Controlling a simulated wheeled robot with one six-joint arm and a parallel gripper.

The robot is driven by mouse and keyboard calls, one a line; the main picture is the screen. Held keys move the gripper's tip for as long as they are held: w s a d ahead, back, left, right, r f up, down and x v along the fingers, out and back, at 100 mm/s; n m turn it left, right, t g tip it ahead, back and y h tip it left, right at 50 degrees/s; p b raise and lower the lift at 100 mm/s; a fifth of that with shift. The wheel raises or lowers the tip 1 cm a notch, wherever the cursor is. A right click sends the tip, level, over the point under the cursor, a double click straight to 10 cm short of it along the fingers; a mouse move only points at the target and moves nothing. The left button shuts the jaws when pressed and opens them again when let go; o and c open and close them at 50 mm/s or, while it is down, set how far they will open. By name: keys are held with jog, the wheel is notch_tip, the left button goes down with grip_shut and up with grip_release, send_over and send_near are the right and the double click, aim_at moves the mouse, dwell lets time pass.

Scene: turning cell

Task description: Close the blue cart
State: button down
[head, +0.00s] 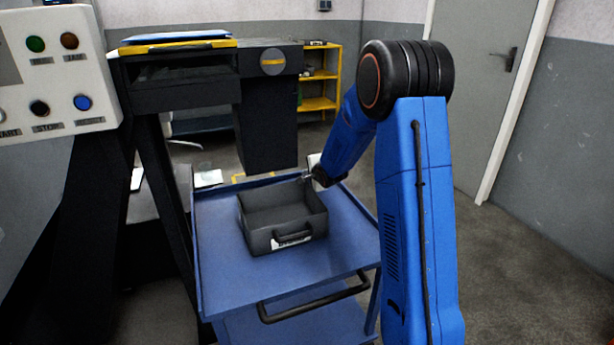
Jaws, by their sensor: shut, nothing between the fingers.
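The blue cart (222,268) stands in the middle of the head view, with a flat top, a lower shelf and a black handle (312,300) at its near edge. I see no lid or door on it. An open-topped dark grey bin (282,242) with a front handle and a white label sits on the cart top; it looks empty. My gripper (307,177) is at the bin's far right corner, close to its rim. It is small in view and appears shut and empty. I cannot tell whether it touches the bin.
A dark machine (180,95) with a control panel (62,75) stands at left; part of it hangs behind the bin. A yellow shelf (320,103) stands at the back. A grey door (485,90) is at right. The floor right of the cart is clear.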

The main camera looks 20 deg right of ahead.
jog(key=w, duration=1.9)
jog(key=shift+w+r, duration=0.25)
jog(key=shift+w, duration=0.05)
jog(key=shift+r, duration=0.1)
